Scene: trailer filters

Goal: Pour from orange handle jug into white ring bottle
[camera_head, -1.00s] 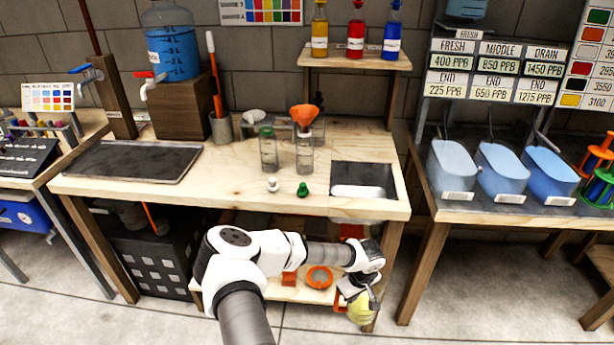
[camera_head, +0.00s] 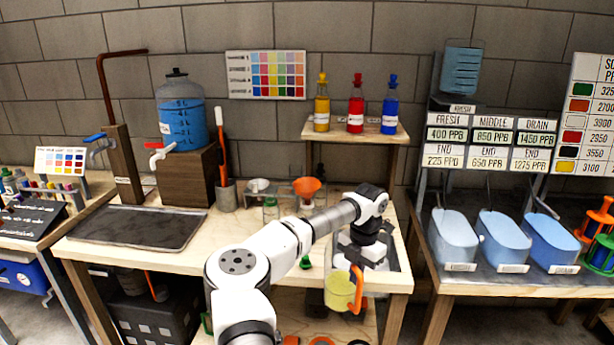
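The jug with the orange handle (camera_head: 356,290) hangs from my gripper (camera_head: 358,268) in front of the bench's right front edge. It is a clear jug holding pale yellow contents, and it looks roughly upright. The gripper appears shut on it, though its fingertips are hard to make out. The orange funnel (camera_head: 306,186) is at the back of the bench, over the spot where the white ring bottle stood. That bottle is mostly hidden behind my arm. A second bottle with a green ring (camera_head: 270,209) stands to its left.
A green stopper (camera_head: 305,263) sits near the bench's front edge. A dark tray (camera_head: 135,228) lies at the left, beside a blue water container (camera_head: 182,122) on a wooden block. A shelf (camera_head: 355,130) with yellow, red and blue bottles stands behind my arm.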

